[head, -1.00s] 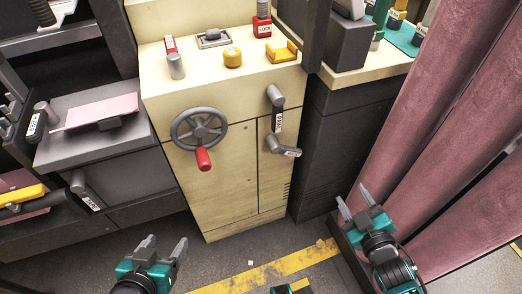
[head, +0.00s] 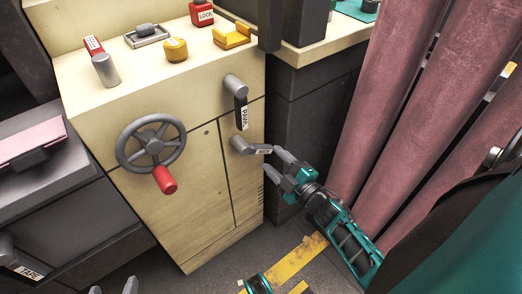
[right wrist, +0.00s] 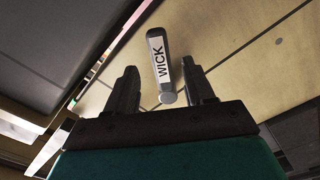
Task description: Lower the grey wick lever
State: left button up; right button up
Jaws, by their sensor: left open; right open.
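The grey wick lever (head: 240,145) is on the cream cabinet's front, low at its right side. Its arm points right, nearly level, with a white label. My right gripper (head: 276,165) is open at the lever's free end; in the wrist view the fingers (right wrist: 160,75) stand apart on either side, with gaps showing. My left gripper (head: 114,287) is open and empty at the bottom left edge, mostly cut off.
A second grey lever (head: 240,95) with a label hangs down just above. A handwheel (head: 150,143) with a red knob (head: 165,180) is to the left. Pink curtains (head: 400,100) hang to the right, and a dark cabinet (head: 310,110) stands behind my right gripper.

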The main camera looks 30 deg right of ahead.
aim_at(265, 151)
jog(key=w, duration=0.4)
jog(key=w+b, duration=0.1)
jog(key=w, duration=0.1)
jog(key=shift+w+a, duration=0.1)
jog(key=shift+a, duration=0.2)
jog(key=shift+c, duration=0.2)
grip_shut()
